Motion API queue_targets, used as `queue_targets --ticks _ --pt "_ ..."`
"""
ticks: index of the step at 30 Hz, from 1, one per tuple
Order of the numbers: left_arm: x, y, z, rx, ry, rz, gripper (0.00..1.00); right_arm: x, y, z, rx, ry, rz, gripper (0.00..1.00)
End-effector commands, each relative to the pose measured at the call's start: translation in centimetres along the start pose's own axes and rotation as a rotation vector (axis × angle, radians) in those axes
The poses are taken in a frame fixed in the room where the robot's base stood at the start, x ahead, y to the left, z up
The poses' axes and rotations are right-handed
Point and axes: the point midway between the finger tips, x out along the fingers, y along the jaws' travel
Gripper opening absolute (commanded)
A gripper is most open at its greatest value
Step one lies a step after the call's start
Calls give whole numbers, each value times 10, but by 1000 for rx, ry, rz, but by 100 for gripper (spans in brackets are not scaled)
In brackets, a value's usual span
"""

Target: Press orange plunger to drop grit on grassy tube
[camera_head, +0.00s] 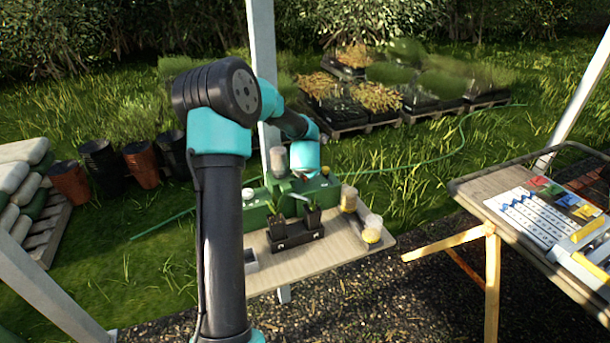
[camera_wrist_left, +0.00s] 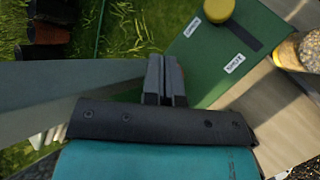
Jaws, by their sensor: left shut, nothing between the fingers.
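The green dispenser box (camera_head: 262,212) stands at the back of the small wooden bench. An orange plunger (camera_head: 325,170) shows at its right end; in the left wrist view a round yellow-orange knob (camera_wrist_left: 218,10) sits on the green top. A pale knob (camera_head: 248,194) is at its left end. Two black plant tubes (camera_head: 277,228) (camera_head: 312,214) stand in a black rack (camera_head: 297,237) before the box; which is grassy is unclear. My left gripper (camera_wrist_left: 166,72) is shut and empty beside the box top, apart from the knob. My right gripper is not in view.
A small grey tray (camera_head: 250,260) sits at the left, partly behind my arm. A second table (camera_head: 480,188) with a white chart (camera_head: 535,218) is at right. The bench front (camera_head: 330,262) is bare.

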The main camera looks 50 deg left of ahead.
Motion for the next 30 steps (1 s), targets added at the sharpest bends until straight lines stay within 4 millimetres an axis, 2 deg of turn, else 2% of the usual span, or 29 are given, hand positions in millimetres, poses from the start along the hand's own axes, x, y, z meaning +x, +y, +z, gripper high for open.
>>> queue_targets --ticks 30 --pt "7 -5 -5 0 1 -1 0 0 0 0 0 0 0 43"
